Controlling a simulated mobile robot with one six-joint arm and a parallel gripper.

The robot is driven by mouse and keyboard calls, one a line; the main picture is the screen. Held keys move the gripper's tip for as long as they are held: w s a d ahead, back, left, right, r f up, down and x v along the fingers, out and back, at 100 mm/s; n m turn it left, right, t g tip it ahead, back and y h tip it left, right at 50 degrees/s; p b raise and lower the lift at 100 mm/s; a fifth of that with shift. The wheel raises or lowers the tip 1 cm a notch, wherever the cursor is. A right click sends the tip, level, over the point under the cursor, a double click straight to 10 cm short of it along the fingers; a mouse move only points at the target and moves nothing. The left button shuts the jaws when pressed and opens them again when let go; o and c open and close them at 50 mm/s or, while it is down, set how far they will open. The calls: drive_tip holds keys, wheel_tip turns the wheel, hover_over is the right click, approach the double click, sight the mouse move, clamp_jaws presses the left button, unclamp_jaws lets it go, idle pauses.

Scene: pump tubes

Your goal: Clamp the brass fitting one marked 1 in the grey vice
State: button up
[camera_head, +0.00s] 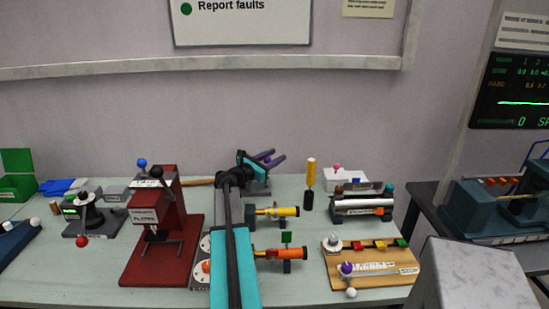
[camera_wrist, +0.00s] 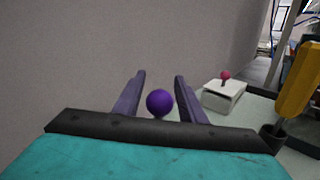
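My gripper (camera_head: 277,155) is at the back middle of the table, its two dark fingers apart. In the wrist view my gripper (camera_wrist: 160,76) is open, with a purple ball knob (camera_wrist: 160,102) between the fingers and a gap on each side. The knob also shows in the head view (camera_head: 267,160). What carries the knob is mostly hidden behind my gripper, so I cannot tell if it is the grey vice. A small brass-coloured piece (camera_head: 54,207) stands at the far left. It may be the fitting, but no mark 1 is readable.
A red press (camera_head: 160,230) stands left of my arm. Yellow (camera_head: 278,211) and orange (camera_head: 286,254) cylinders on stands are to its right. A yellow-handled tool (camera_head: 310,172) stands upright behind them. A white box (camera_head: 345,178) with a pink knob is at the back right.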

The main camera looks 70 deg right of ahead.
clamp_jaws()
drive_tip(key=shift+f+b, duration=0.15)
drive_tip(key=shift+b, duration=0.65)
drive_tip(key=shift+w+b, duration=0.1)
drive_tip(key=shift+b, duration=0.3)
drive_tip(key=shift+o, duration=1.3)
unclamp_jaws()
drive_tip(key=shift+a, duration=0.1)
drive_tip(key=b+v, duration=0.2)
drive_tip(key=v, duration=1.1)
drive_tip(key=shift+w+a+b, duration=0.2)
drive_tip(key=shift+a+b, duration=0.1)
drive_tip(key=shift+b, duration=0.1)
